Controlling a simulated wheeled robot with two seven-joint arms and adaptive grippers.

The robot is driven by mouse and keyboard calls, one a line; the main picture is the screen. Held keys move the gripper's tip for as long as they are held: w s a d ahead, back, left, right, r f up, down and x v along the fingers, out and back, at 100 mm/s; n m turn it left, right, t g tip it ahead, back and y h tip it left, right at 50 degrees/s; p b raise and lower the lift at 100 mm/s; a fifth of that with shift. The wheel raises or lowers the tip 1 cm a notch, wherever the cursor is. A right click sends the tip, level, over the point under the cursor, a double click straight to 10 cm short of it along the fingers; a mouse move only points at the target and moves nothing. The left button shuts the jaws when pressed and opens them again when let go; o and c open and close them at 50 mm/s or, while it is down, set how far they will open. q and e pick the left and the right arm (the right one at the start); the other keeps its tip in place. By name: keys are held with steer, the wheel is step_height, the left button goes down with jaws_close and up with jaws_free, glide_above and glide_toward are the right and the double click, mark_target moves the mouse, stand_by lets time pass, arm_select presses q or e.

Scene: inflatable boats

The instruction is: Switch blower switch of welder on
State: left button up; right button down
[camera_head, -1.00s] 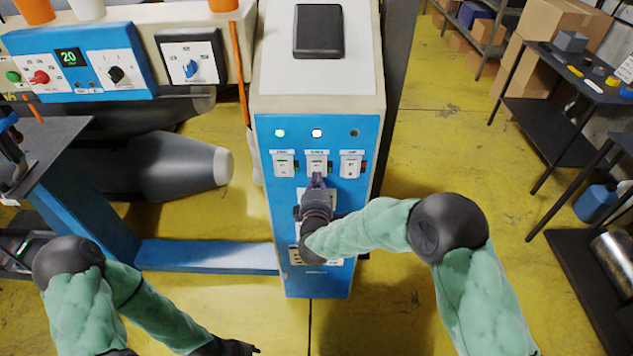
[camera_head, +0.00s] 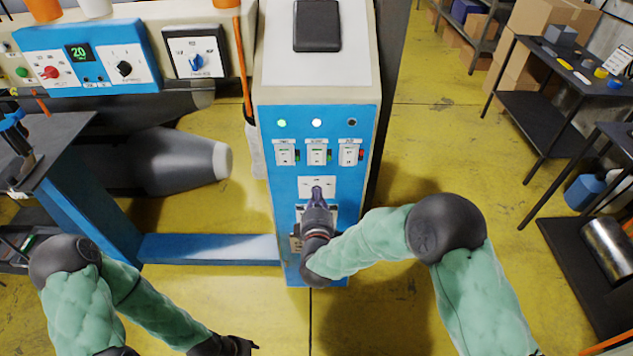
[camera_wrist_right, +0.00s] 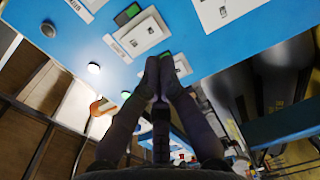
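The welder is a tall blue and cream cabinet (camera_head: 265,180). Three white switches sit in a row on its blue front: left (camera_head: 285,152), middle (camera_head: 317,152) and right (camera_head: 350,152). Green shows beside the left and middle ones, red beside the right one. I cannot read which is the blower switch. My right gripper (camera_head: 317,188) is before the panel, below the middle switch. In the wrist view its fingertips (camera_wrist_right: 158,66) are together and empty; the middle switch (camera_wrist_right: 140,34) is close beyond them. Contact is unclear. My left gripper (camera_head: 240,346) is low, away from the cabinet.
Above the switches, a green lamp (camera_head: 281,123) and a white lamp (camera_head: 316,122) look lit; the right lamp (camera_head: 351,122) is dark. A blue control panel (camera_head: 85,60) is at left, over a grey boat tube (camera_head: 180,162). Black tables (camera_head: 545,115) stand at right. Yellow floor lies between.

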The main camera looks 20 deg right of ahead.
steer(key=v, duration=0.4)
steer(key=shift+s+f+p, duration=0.1)
steer(key=shift+f+p, duration=0.25)
steer(key=shift+f, duration=0.05)
steer(key=s+a+f+m+g+y, duration=0.2)
steer(key=s+f+m+g+y, duration=0.15)
steer(key=f, duration=0.65)
steer(key=s+a+f+m+g+y, duration=0.1)
steer(key=s+f+m+g+y, duration=0.3)
steer(key=f, duration=0.6)
steer(key=s+a+f+m+g, duration=0.1)
steer(key=s+f+m+g, duration=0.3)
steer(key=s, duration=0.4)
steer(key=s+a+f+m+g+y, duration=0.1)
steer(key=s+a+f+m+g, duration=0.1)
steer(key=s+f+m+g, duration=0.2)
steer(key=s+f+m, duration=0.1)
steer(key=s+f, duration=0.1)
steer(key=s, duration=0.1)
steer(key=shift+s+m+g, duration=0.35)
steer(key=shift+s, duration=0.05)
